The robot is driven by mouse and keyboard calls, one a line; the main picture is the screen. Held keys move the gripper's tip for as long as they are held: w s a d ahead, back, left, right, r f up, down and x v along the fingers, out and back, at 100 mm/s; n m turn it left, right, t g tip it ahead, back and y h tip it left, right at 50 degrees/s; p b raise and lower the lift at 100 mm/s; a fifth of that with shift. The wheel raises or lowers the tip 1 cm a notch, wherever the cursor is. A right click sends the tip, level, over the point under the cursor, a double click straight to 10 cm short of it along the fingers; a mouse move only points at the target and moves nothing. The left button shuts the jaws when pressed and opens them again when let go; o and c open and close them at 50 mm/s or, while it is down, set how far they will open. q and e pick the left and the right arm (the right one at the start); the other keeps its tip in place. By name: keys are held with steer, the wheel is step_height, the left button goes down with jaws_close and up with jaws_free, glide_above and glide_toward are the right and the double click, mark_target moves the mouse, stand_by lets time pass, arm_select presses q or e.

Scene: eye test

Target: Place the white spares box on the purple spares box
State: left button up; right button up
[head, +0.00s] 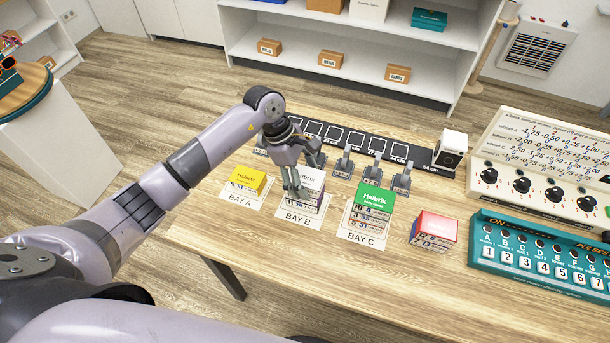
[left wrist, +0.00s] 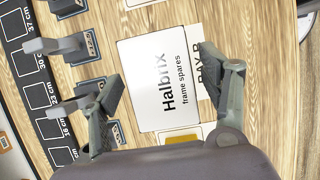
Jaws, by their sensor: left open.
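The white spares box (head: 311,179), with "Halbrix frame spares" on its lid, is at the top of the stack at Bay B. It fills the middle of the left wrist view (left wrist: 165,85). A purple-tinted box side shows under it (head: 319,205); its lid is hidden, and I cannot tell whether the two touch. My left gripper (head: 307,180) is right over the white box, with open jaws. In the left wrist view, the fingers (left wrist: 160,72) stand apart near opposite sides of the box; contact is not clear. My right gripper is not in view.
A yellow box (head: 247,180) stands at Bay A and a green-topped stack (head: 374,198) at Bay C. A red-topped box (head: 436,226) stands right of it. Grey clips (head: 344,162) and a black scale strip lie behind. A teal switch panel (head: 540,258) is at right.

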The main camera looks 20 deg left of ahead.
arm_select(q)
steer(key=shift+r, duration=0.15)
steer(key=shift+w+a+r, duration=0.1)
steer(key=shift+a+r, duration=0.1)
steer(key=shift+r, duration=0.15)
steer(key=b+v, duration=0.2)
steer(key=v, duration=0.7)
steer(key=shift+a+r, duration=0.15)
steer(key=shift+r, duration=0.2)
steer(key=shift+a+r, duration=0.3)
steer(key=shift+r, duration=0.4)
